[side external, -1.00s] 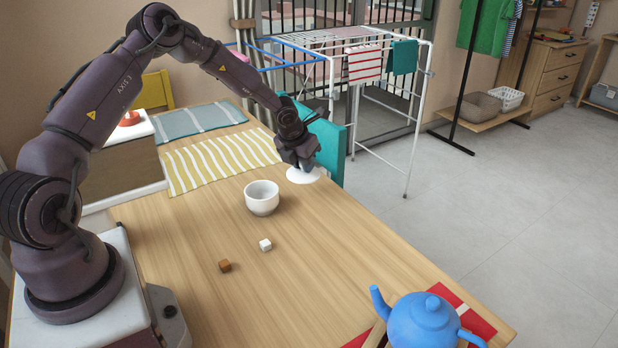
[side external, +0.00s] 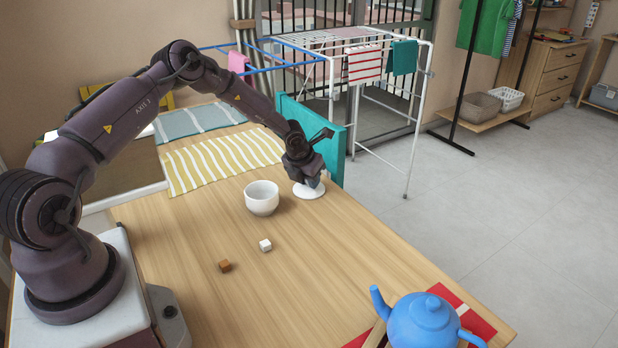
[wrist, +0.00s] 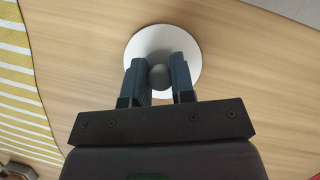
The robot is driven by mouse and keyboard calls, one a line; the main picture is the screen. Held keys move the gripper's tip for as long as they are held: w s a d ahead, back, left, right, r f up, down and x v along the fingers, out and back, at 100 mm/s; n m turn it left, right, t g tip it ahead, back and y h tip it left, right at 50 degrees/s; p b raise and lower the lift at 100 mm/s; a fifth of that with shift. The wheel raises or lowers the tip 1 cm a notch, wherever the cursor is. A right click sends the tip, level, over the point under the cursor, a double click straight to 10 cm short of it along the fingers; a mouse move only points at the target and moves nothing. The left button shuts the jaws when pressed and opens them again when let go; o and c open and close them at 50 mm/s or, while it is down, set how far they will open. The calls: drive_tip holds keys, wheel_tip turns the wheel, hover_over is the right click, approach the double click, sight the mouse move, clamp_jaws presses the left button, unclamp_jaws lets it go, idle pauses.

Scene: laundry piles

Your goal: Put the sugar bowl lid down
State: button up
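The sugar bowl lid (side external: 309,192) is a white disc with a round grey knob (wrist: 160,77). It is level, at or just above the wooden table, right of the bowl; I cannot tell if it touches. My gripper (side external: 306,181) points down over the lid, and in the wrist view its two fingers (wrist: 159,78) are closed against both sides of the knob. The white sugar bowl (side external: 262,199) stands upright and uncovered on the table, to the left of the lid and apart from it.
A white cube (side external: 265,245) and a brown cube (side external: 224,266) lie in front of the bowl. A blue teapot (side external: 424,322) stands at the front right. A yellow striped cloth (side external: 215,162) lies behind the bowl. A teal panel (side external: 328,140) rises at the table's far edge.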

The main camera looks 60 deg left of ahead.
drive_tip(key=o, duration=0.3)
drive_tip(key=shift+o, duration=0.2)
drive_tip(key=s+d+r+n+y, duration=0.1)
drive_tip(key=s+d+r+n, duration=0.35)
drive_tip(key=r, duration=0.55)
drive_tip(key=s+d+r+n, duration=0.4)
drive_tip(key=s+r+n, duration=0.2)
drive_tip(key=r, duration=0.4)
drive_tip(key=s+d+r+n+y, duration=0.1)
drive_tip(key=s+d+r+n, duration=0.4)
drive_tip(key=r, duration=0.5)
drive_tip(key=s+d+r+n+h, duration=0.2)
drive_tip(key=s+d+n, duration=0.2)
drive_tip(key=s+n, duration=0.4)
drive_tip(key=s+d+r+n+t+h, duration=0.1)
drive_tip(key=s+d+n, duration=0.3)
drive_tip(key=s+n, duration=0.4)
drive_tip(key=shift+s+d+r+h, duration=0.25)
drive_tip(key=shift+s+r+h, duration=0.1)
drive_tip(key=shift+s+h, duration=0.1)
